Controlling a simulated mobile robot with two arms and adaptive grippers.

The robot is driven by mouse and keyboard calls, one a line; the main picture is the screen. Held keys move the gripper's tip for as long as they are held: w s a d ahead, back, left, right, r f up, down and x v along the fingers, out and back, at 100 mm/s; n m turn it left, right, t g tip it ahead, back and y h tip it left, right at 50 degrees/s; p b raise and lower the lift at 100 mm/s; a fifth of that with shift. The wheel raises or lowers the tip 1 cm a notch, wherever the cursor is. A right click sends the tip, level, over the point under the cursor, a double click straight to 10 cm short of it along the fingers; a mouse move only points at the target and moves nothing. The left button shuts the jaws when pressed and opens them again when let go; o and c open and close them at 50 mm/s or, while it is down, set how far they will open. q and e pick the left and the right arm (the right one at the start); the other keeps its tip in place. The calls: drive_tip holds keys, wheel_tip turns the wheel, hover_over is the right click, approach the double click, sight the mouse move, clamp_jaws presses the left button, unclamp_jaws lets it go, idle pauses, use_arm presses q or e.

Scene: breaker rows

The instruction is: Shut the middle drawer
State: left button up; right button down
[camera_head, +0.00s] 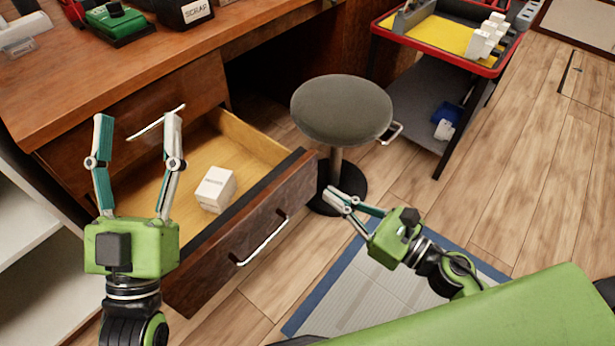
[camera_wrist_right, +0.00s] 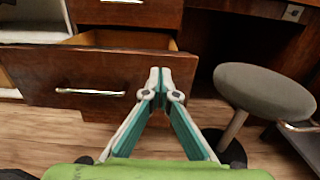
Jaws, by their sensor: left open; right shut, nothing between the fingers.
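The middle drawer (camera_head: 245,246) is pulled out of the wooden desk, with a metal bar handle on its dark front. It also shows in the right wrist view (camera_wrist_right: 55,87), with a drawer front above it. A white box (camera_head: 215,189) lies inside the drawer. My left gripper (camera_head: 139,118) is open and empty, and appears above the left part of the open drawer. My right gripper (camera_head: 329,192) is shut and empty, apart from the drawer's right end in the head view. In the right wrist view its fingertips (camera_wrist_right: 159,72) appear in front of the drawer front's right part.
A round grey stool (camera_head: 341,110) stands to the right of the drawer. A cart with a red-rimmed yellow tray (camera_head: 444,36) is behind it. A blue-edged mat (camera_head: 372,296) lies on the wood floor. The desk top (camera_head: 70,85) holds a green device and a scrap bin.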

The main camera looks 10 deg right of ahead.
sight(297, 172)
drive_tip(key=x, duration=0.5)
drive_tip(key=shift+w+a+r+p, duration=0.1)
drive_tip(key=shift+w+a+p, duration=0.15)
drive_tip(key=shift+w+p, duration=0.1)
use_arm(q)
drive_tip(key=shift+w+f+g+y, duration=0.15)
drive_tip(key=shift+w+f+g, duration=0.3)
drive_tip(key=shift+f, duration=0.3)
drive_tip(key=shift+w+f+g+y, duration=0.1)
drive_tip(key=shift+w+f+g, duration=0.35)
drive_tip(key=shift+f, duration=0.35)
drive_tip(key=shift+w+f+g+y, duration=0.15)
drive_tip(key=shift+w+f+g, duration=0.3)
drive_tip(key=shift+f, duration=0.3)
use_arm(e)
drive_tip(key=shift+x, duration=0.85)
use_arm(q)
drive_tip(key=shift+s, duration=0.1)
